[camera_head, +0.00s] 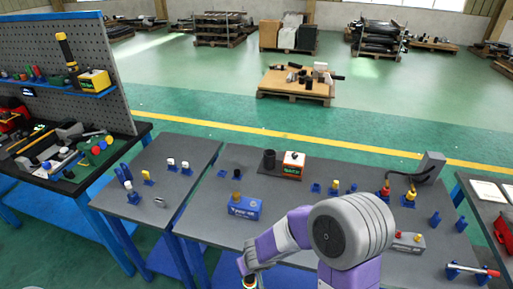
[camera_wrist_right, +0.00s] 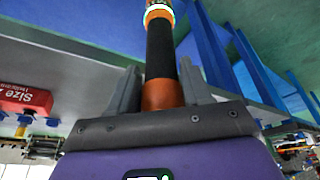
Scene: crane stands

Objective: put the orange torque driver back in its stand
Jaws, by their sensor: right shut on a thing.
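The torque driver (camera_wrist_right: 160,55), with an orange collar, black grip and a white-and-orange ringed end, stands between the fingers of my right gripper (camera_wrist_right: 160,88) in the right wrist view. The fingers are shut on it near the orange collar. In the head view my right gripper (camera_head: 246,268) is low at the table's front edge, and only a bit of the driver (camera_head: 250,282) shows below it. A blue labelled block (camera_head: 243,208) with a brown-yellow top stands on the table behind the gripper. I cannot tell which holder is the driver's stand. My left gripper is not in view.
A smaller side table (camera_head: 150,210) and a tool bench with pegboard (camera_head: 75,45) are left.

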